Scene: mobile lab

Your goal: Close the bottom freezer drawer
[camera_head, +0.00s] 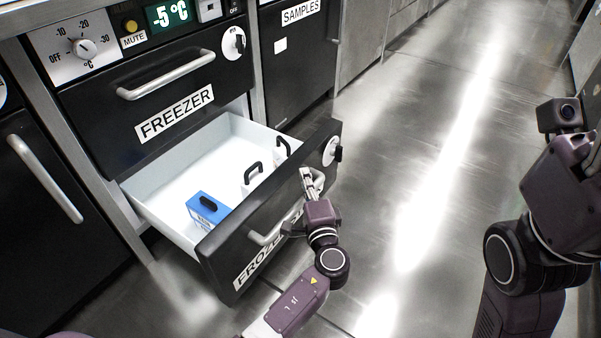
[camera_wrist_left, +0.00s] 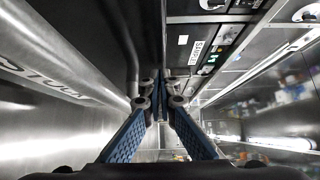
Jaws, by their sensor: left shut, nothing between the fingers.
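The bottom freezer drawer (camera_head: 226,252) is pulled out, with a white interior, a black front panel, a silver handle and a partly covered label beginning "FROZ". Inside are a blue box (camera_head: 207,210) and white items with black handles (camera_head: 253,173). My left gripper (camera_head: 309,178) is at the outer face of the front panel, near the handle's right end; I cannot tell if it touches. Its fingers are shut and empty, and their tips meet in the left wrist view (camera_wrist_left: 158,98). My right arm shows at the right, but its fingers are not visible.
The upper drawer labelled FREEZER (camera_head: 165,108) is shut above. A control panel with a dial (camera_head: 84,48) and a -5 °C display sits over it. A SAMPLES cabinet (camera_head: 298,60) stands beyond. The shiny floor (camera_head: 420,150) right of the drawer is clear.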

